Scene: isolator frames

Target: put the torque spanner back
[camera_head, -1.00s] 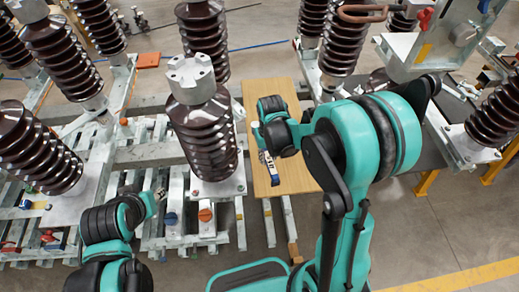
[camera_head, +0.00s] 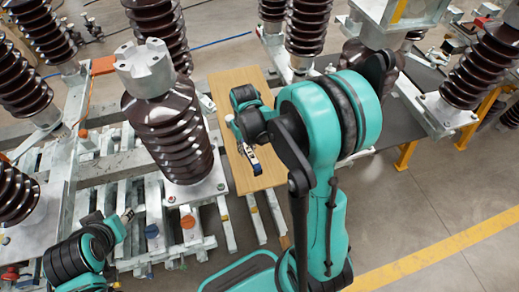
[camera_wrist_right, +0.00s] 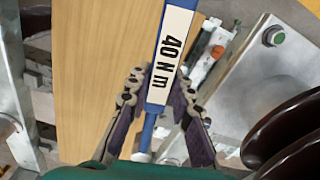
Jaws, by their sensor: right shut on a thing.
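The torque spanner (camera_wrist_right: 172,55) is blue with a white label reading "40 N m". In the right wrist view it runs from the top edge down between the fingers of my right gripper (camera_wrist_right: 160,105), which is shut on it. In the head view my right gripper (camera_head: 250,150) holds the spanner (camera_head: 255,167) above the wooden board (camera_head: 230,85); the gap to the board cannot be judged. The spanner's far end is out of the wrist view. My left gripper (camera_head: 127,215) is at the lower left, small, over the metal frames, its jaws unclear.
Brown ribbed insulators on metal bases stand around, the nearest (camera_head: 168,130) just left of the board. Galvanised beams (camera_head: 125,170) lie stacked at left. A dark table (camera_head: 385,120) with yellow legs is at right. Open floor with a yellow line (camera_head: 440,255) lies lower right.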

